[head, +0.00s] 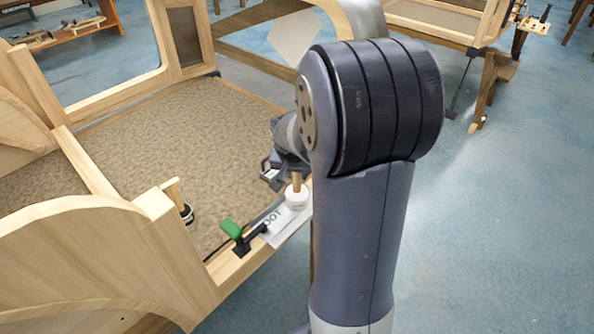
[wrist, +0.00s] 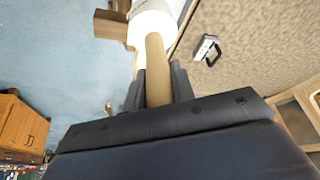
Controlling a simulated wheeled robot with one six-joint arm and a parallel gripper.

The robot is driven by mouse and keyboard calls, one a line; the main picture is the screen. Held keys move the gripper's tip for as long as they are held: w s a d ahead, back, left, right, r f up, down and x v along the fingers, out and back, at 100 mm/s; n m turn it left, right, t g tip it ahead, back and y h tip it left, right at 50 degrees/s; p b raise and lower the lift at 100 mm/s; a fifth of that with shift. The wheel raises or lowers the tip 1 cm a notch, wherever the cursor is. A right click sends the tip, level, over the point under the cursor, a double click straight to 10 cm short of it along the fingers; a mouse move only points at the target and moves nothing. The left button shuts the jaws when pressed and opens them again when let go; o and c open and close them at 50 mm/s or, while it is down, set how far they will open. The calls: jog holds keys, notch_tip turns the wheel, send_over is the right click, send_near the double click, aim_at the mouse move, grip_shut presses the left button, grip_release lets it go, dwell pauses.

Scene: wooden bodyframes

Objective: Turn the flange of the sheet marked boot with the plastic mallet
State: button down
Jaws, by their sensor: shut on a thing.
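The pale metal sheet (head: 287,232) lies on the wooden sill of the bodyframe in the head view. The plastic mallet has a white head (head: 297,198) and a wooden handle (head: 297,181). My gripper (head: 276,170) is partly hidden behind my arm. In the wrist view my gripper (wrist: 158,88) is shut on the mallet's handle (wrist: 157,62), with the white head (wrist: 152,20) beyond the fingers. The head is over the sheet's far end; I cannot tell whether they touch.
A round dark-and-pale piece with a wooden handle (head: 184,210) stands left of the clamp. The bodyframe's brown carpeted floor (head: 160,130) lies behind the sill. Blue floor (head: 490,210) is open to the right. A wooden cabinet (wrist: 22,128) shows in the wrist view.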

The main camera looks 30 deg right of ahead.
aim_at(297, 189)
notch_tip(297, 189, down, 6)
jog(key=b, duration=0.5)
jog(key=shift+f, duration=0.2)
notch_tip(297, 189, up, 9)
jog(key=p, duration=0.6)
jog(key=shift+f, duration=0.25)
jog(key=s+a+r, duration=0.2)
jog(key=s, duration=0.6)
jog(key=shift+s+a, duration=0.25)
jog(key=shift+s, duration=0.1)
jog(key=shift+w, duration=0.15)
